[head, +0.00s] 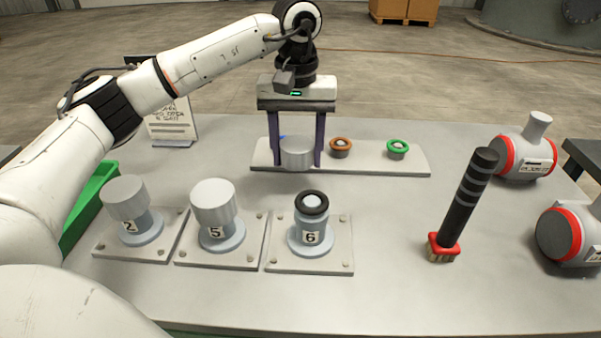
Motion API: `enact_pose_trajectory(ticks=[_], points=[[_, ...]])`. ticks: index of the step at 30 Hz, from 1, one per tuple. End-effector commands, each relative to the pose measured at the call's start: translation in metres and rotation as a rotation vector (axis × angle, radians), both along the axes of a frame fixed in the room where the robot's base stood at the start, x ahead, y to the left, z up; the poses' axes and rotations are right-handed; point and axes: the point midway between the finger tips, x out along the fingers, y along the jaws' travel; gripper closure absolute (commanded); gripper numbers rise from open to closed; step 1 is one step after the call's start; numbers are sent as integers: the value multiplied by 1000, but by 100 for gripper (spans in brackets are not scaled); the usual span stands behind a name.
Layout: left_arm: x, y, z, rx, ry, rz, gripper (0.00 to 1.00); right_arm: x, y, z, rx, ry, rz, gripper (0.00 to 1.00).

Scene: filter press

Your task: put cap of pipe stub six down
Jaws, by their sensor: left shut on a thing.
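My left gripper (297,140) reaches down over the back of the table and is shut on a grey cylindrical cap (297,154). The cap is between its two dark fingers, at the left part of a pale strip (373,160). I cannot tell whether the cap touches the strip. Pipe stub six (311,225) stands upright on its square plate in front, uncapped, with a black ring (312,203) on its top. Stub five (215,215) and stub two (132,210) to its left wear grey caps. My right gripper is not in view.
The strip also carries an orange-brown ring piece (341,147) and a green one (398,149). A black-handled brush (464,205) stands upright at right. Two grey red-banded vessels (524,150) sit at the right edge. A green bin (90,205) and a sign (171,122) are at left.

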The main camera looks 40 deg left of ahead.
Motion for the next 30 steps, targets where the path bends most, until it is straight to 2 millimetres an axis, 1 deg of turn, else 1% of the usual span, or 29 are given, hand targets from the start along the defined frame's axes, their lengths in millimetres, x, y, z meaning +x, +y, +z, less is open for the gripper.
enact_pose_trajectory(ticks=[1,5,12,14,20,30], points=[[0,0,-6,0,1,0,68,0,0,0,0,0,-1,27],[0,0,-15,0,0,0,68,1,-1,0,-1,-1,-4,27],[0,0,-46,0,1,-1,68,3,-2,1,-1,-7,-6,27],[0,0,-49,0,0,-1,68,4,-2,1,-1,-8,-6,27],[0,0,-48,0,-1,-1,68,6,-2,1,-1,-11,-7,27],[0,-1,-59,-1,-1,-1,68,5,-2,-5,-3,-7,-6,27]])
